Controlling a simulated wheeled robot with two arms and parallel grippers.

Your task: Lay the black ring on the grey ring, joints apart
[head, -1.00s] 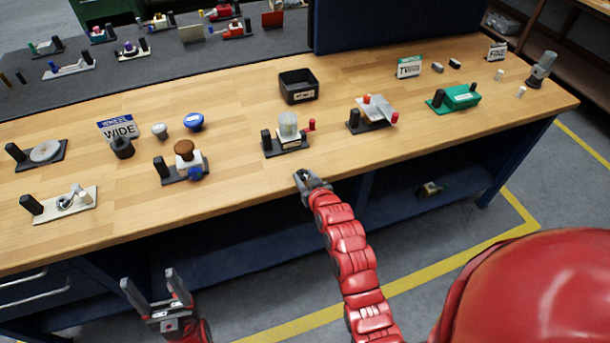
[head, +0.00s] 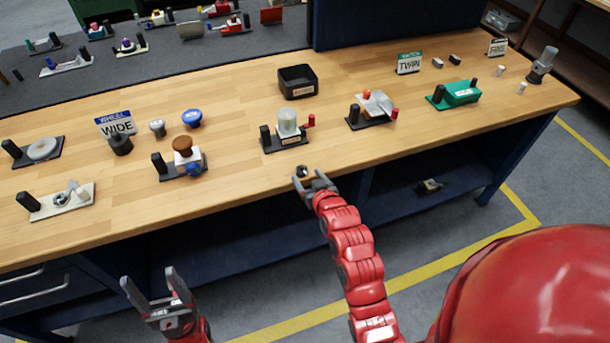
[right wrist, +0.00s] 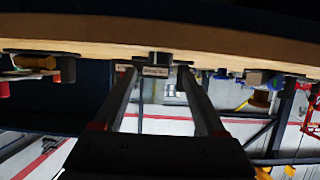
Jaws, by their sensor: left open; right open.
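A small dark piece (head: 302,171), perhaps the black ring, sits near the bench's front edge. It is too small to tell its shape or any joint. My right gripper (head: 312,181) is open just in front of it, fingers pointing at the bench. In the right wrist view a black piece (right wrist: 160,58) shows between the spread fingertips; I cannot tell if they touch it. I cannot surely pick out the grey ring; a grey round part (head: 62,199) lies on a pale plate at the left. My left gripper (head: 157,290) is open and empty, below the bench's front.
A clear-topped fixture (head: 288,125) with a red knob stands behind my right gripper, and a black bin (head: 298,82) behind that. A brown-topped fixture (head: 183,160) and a black knob (head: 120,145) stand left. A green fixture (head: 458,94) stands right.

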